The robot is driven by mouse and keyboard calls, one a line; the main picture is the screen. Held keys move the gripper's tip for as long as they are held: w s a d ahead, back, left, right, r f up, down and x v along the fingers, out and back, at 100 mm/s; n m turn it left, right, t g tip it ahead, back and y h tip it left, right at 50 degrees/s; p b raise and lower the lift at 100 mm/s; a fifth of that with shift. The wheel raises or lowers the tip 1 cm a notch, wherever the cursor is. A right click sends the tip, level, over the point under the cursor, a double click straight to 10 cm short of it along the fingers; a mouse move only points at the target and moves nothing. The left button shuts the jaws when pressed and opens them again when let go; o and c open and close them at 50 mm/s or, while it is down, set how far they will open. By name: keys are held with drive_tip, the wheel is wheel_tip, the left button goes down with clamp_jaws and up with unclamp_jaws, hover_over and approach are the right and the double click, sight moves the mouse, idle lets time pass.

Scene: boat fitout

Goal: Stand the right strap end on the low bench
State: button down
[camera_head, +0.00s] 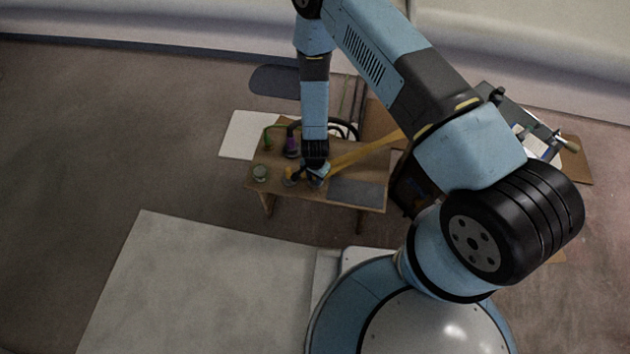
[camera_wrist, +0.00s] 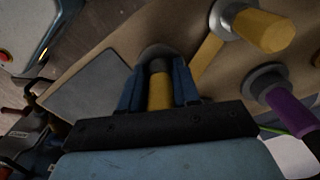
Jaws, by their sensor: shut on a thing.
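The low bench (camera_head: 340,178) stands near the picture's middle; its brown top fills much of the wrist view (camera_wrist: 115,55). My gripper (camera_head: 317,172) is low over its front part. In the wrist view my gripper's blue fingers (camera_wrist: 159,80) are shut around a yellow cylindrical handle, the right strap end (camera_wrist: 159,95), with a dark band and a grey round foot. The foot is at the bench top; contact is unclear. Another yellow strap end (camera_wrist: 262,30) stands beside it on a metal foot, also visible left of my gripper (camera_head: 292,179). A yellow strap (camera_wrist: 208,55) runs near both.
A grey pad (camera_head: 357,190) covers the right front. A cluttered tool stand (camera_head: 545,140) is farther right.

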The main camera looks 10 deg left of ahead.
sight(315, 181)
drive_tip(key=shift+f, duration=1.45)
drive_tip(key=shift+f, duration=0.1)
drive_tip(key=c, duration=0.8)
unclamp_jaws()
wheel_tip(315, 181, up, 12)
drive_tip(key=shift+r, duration=0.1)
